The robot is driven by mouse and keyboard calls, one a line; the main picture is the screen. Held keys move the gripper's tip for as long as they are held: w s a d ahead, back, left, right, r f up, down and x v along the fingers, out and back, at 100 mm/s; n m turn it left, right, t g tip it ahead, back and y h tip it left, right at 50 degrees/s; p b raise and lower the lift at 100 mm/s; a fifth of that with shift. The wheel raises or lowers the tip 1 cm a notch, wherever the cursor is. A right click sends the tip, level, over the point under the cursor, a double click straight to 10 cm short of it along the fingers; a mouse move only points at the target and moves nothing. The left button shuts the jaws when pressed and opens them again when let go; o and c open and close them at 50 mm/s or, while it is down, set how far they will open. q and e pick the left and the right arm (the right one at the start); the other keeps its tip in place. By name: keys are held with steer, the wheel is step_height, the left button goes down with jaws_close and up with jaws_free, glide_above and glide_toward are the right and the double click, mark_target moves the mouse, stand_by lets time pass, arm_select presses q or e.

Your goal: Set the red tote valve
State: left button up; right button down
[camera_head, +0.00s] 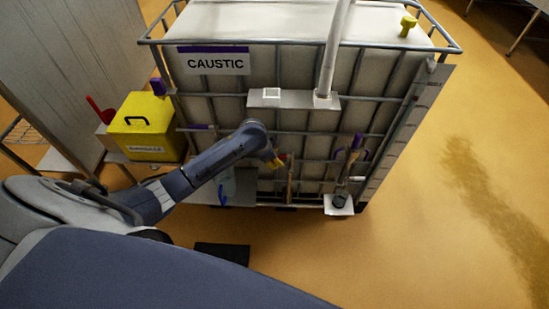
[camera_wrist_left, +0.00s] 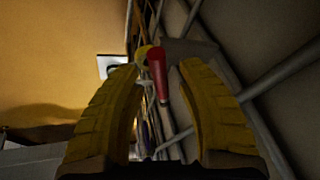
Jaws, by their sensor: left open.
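The caustic tote (camera_head: 300,130) is a large white tank in a grey metal cage. A small red valve handle (camera_head: 283,157) shows at its front, mostly hidden by my left gripper (camera_head: 274,163). In the left wrist view the red handle (camera_wrist_left: 157,76) stands between the tips of the two yellow fingers of my left gripper (camera_wrist_left: 162,72). The fingers are wide apart, with visible gaps on both sides of the handle. A yellow part (camera_wrist_left: 143,53) sits just beside the handle's top. My right gripper is not in view.
A yellow lidded box (camera_head: 142,112) and a red tool (camera_head: 97,110) stand left of the tote. A purple-handled item (camera_head: 356,142) hangs at its front right above a white plate (camera_head: 338,207). Open orange floor (camera_head: 440,230) lies to the right.

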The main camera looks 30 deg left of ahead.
arm_select(q)
jaws_close()
stand_by(0.4)
